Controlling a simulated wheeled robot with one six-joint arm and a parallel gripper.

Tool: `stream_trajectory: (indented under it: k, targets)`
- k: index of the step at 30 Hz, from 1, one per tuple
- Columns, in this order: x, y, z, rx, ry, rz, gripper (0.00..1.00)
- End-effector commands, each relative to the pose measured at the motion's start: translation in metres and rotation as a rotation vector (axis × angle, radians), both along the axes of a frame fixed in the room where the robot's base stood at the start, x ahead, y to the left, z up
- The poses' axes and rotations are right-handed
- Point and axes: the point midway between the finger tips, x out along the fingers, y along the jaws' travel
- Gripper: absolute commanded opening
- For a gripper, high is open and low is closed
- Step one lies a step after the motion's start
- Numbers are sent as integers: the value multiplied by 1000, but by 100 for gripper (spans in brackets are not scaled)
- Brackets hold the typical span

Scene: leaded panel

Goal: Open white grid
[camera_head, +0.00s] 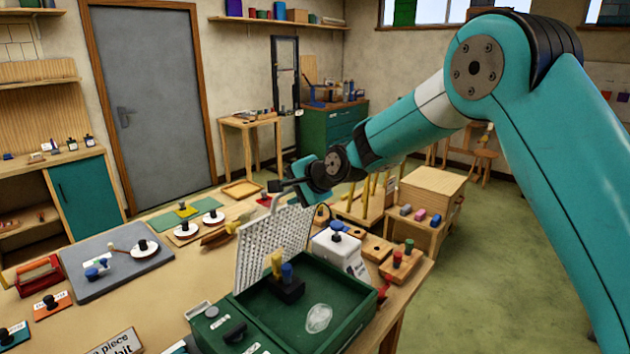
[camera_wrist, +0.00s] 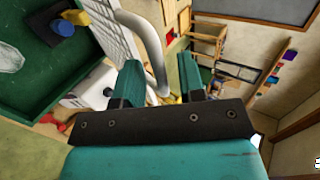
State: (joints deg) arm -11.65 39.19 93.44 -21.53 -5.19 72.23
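The white grid (camera_head: 272,246) is a perforated panel standing steeply upright at the back left edge of a green box (camera_head: 345,338). My gripper (camera_head: 283,188) is by the grid's upper right part in the head view. In the wrist view the grid (camera_wrist: 112,32) is left of the fingers, and a white bent bar (camera_wrist: 150,42) beside it runs down into the gap between them. My gripper (camera_wrist: 160,82) is open there, with space beside the bar. Whether a finger touches the bar is unclear.
The green box holds a dark block with yellow and blue knobs (camera_head: 286,272) and a clear oval piece (camera_head: 319,318). A white container (camera_head: 340,250) and wooden blocks (camera_head: 376,248) stand close on the right. A grey board (camera_head: 110,262) lies left on the table.

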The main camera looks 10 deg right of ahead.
Motion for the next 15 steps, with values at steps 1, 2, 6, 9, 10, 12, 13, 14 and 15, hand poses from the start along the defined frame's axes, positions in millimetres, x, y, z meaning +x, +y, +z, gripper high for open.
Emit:
stream_trajectory:
  k: [1, 2, 6, 9, 10, 12, 13, 14, 15]
  targets:
    - [-4, -3, 2, 1, -3, 0, 36]
    - [-8, -6, 4, 0, -2, 0, 36]
    - [-27, -21, 20, 0, -6, -1, 36]
    - [-44, -35, 34, 0, -7, -3, 36]
    - [-49, -39, 38, 0, -9, -2, 36]
    - [-60, -49, 49, 0, -9, -4, 36]
    - [-65, -53, 53, 0, -9, -5, 36]
    - [-70, -57, 57, -1, -8, -5, 36]
    - [-76, -62, 63, 0, -8, -5, 36]
